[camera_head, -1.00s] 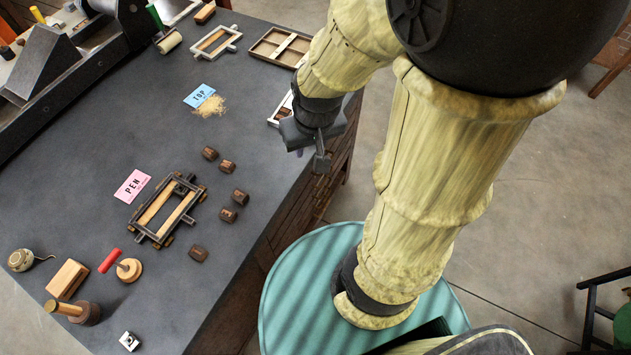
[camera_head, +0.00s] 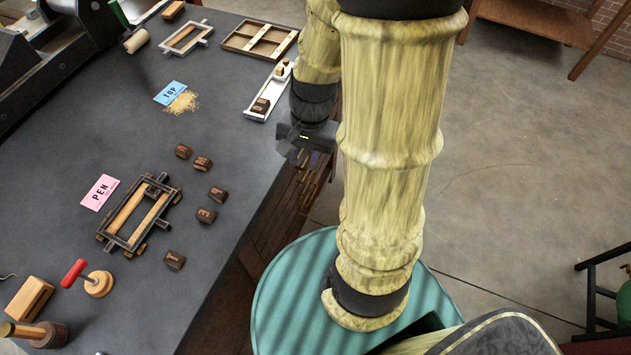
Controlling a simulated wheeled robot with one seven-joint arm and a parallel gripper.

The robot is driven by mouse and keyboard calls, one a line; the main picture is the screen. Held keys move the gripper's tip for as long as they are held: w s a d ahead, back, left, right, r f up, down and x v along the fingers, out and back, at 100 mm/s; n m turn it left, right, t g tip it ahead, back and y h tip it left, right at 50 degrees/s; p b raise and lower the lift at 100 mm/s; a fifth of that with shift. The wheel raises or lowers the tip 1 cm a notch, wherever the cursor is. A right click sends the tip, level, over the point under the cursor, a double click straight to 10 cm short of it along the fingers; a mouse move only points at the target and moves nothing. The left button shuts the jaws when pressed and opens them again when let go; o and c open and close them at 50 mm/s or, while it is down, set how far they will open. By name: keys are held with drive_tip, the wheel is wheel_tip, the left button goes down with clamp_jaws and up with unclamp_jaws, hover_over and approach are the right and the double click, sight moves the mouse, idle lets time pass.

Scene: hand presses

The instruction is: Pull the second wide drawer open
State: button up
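The brown wooden drawer fronts (camera_head: 277,222) show steeply from above, along the right side of the dark-topped cabinet. I cannot make out which one is the second wide drawer, or whether any drawer stands out. My gripper (camera_head: 303,157) is dark and hangs at the cabinet's right edge, over the upper part of the drawer fronts. Its fingers blend into the dark wood, so I cannot tell whether they are open or shut, or whether they touch a handle.
The dark worktop (camera_head: 125,245) holds a metal frame (camera_head: 139,212), several small dark blocks and a white composing tray (camera_head: 257,112) close to my wrist. The floor on the right is largely clear.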

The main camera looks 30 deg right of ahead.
drive_tip(key=w+d+f+m+t+y+b, duration=0.1)
drive_tip(key=d+f+m+y+b, duration=0.25)
drive_tip(key=f+m+b, duration=0.75)
drive_tip(key=w+d+f+m+y+b, duration=0.1)
drive_tip(key=d+f+m+y+b, duration=0.25)
drive_tip(key=f+m+b, duration=0.6)
drive_tip(key=w+d+f+m+t+y+b, duration=0.1)
drive_tip(key=w+d+f+m+t+b, duration=0.1)
drive_tip(key=d+f+m+t+b, duration=0.8)
drive_tip(key=d+f+m+b, duration=0.1)
drive_tip(key=d+f+m, duration=0.4)
drive_tip(key=f+m, duration=0.2)
drive_tip(key=shift+w+d+f+t, duration=0.15)
drive_tip(key=shift+d+t, duration=0.25)
drive_tip(key=b+x, duration=0.5)
drive_tip(key=x, duration=1.2)
drive_tip(key=shift+w+a, duration=0.2)
drive_tip(key=shift+a, duration=0.05)
